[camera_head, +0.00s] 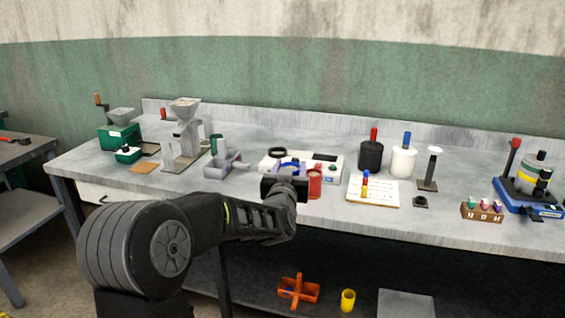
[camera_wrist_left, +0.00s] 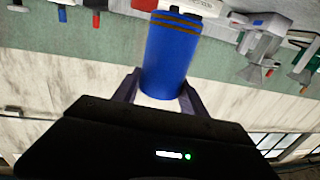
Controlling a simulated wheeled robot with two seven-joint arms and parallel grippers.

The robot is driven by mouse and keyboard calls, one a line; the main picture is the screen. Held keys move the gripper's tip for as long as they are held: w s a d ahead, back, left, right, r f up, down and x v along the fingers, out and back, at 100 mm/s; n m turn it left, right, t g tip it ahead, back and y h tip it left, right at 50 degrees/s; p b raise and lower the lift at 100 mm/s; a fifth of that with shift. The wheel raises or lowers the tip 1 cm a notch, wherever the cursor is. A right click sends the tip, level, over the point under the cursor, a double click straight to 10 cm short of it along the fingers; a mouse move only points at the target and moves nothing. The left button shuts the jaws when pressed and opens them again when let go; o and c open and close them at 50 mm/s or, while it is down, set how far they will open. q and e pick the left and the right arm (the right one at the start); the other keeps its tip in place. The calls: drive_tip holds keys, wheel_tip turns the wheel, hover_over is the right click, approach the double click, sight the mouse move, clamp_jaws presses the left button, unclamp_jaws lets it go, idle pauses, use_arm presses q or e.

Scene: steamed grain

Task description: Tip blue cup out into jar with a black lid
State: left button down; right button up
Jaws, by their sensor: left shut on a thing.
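My left gripper (camera_head: 290,176) is over the front middle of the bench, shut on the blue cup. In the head view, only a blue rim of the cup (camera_head: 290,163) shows above the gripper. In the left wrist view, the cup (camera_wrist_left: 170,55) stands out between the two fingers (camera_wrist_left: 162,88), with the scene upside down behind it. The cup's tilt and contents cannot be told. A dark ring-shaped top (camera_head: 277,152) shows just behind the gripper at the white device; whether it is the jar's black lid is unclear. My right gripper is out of view.
A red can (camera_head: 314,184) stands just right of the gripper. The white device (camera_head: 330,165) is behind it. Black (camera_head: 371,156) and white (camera_head: 402,161) bottles stand farther right. A grey funnel stand (camera_head: 186,135) is at left.

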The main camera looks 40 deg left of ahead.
use_arm(q)
drive_tip(key=s+d+f+m+h+p, duration=0.1)
drive_tip(key=d+f+h, duration=0.1)
drive_tip(key=d+f, duration=0.3)
drive_tip(key=s+d+f+m+t+h+p, duration=0.1)
drive_tip(key=d+f, duration=0.4)
drive_tip(key=d, duration=0.7)
drive_tip(key=s+d+f+m+t+h+p, duration=0.1)
drive_tip(key=s+d+f+m+h+p, duration=0.1)
drive_tip(key=d+f+h, duration=0.3)
drive_tip(key=d+m, duration=0.1)
drive_tip(key=d, duration=0.3)
drive_tip(key=shift+f, duration=0.25)
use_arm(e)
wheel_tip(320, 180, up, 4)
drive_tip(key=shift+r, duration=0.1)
use_arm(q)
drive_tip(key=shift+s, duration=0.1)
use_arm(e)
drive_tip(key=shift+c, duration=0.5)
